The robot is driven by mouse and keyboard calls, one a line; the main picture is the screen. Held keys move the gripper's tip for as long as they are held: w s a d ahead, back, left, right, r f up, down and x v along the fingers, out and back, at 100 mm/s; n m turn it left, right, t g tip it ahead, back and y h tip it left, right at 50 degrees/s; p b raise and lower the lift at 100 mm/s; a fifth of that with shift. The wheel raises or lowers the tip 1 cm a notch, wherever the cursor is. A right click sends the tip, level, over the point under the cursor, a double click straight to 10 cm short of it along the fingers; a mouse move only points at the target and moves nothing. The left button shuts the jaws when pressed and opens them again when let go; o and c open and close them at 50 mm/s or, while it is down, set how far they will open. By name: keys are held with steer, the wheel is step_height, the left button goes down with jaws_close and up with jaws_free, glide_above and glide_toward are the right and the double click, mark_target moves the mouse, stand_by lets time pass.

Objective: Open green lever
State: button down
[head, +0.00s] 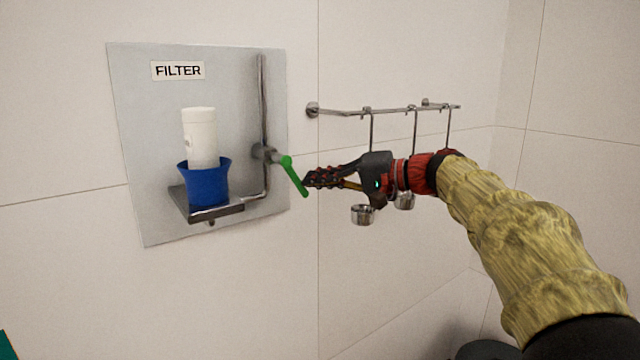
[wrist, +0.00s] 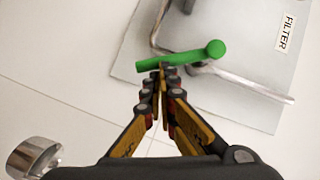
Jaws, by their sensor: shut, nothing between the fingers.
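The green lever (head: 294,175) is mounted on a metal pipe on the grey filter panel and slants down to the right in the head view. In the wrist view the green lever (wrist: 182,61) lies across the space in front of the fingertips. My gripper (head: 308,179) is shut and empty, with its tips close to the lever's lower end. In the wrist view my gripper (wrist: 161,72) has its fingertips together right by the lever's underside. I cannot tell whether they touch it.
The filter panel (head: 150,120) holds a blue cup (head: 208,187) with a white cylinder (head: 201,138) on a metal shelf (head: 214,213). A wall rail (head: 385,109) carries several hanging ladles, with one ladle cup (head: 362,215) just below my gripper. The wall below the panel is clear.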

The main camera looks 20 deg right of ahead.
mark_target(306, 193)
steer(key=a+f+m+b, duration=0.1)
steer(key=f+m+y+b, duration=0.1)
steer(key=b, duration=0.1)
steer(key=shift+s+a+m+t+y, duration=0.3)
steer(key=shift+a+m+t, duration=0.1)
steer(key=shift+a+f+b, duration=0.15)
steer(key=shift+a+b, duration=0.05)
steer(key=shift+b, duration=0.1)
steer(key=shift+s+a+f+b, duration=0.1)
steer(key=shift+a+b, duration=0.15)
steer(key=shift+b, duration=0.05)
steer(key=shift+d, duration=0.1)
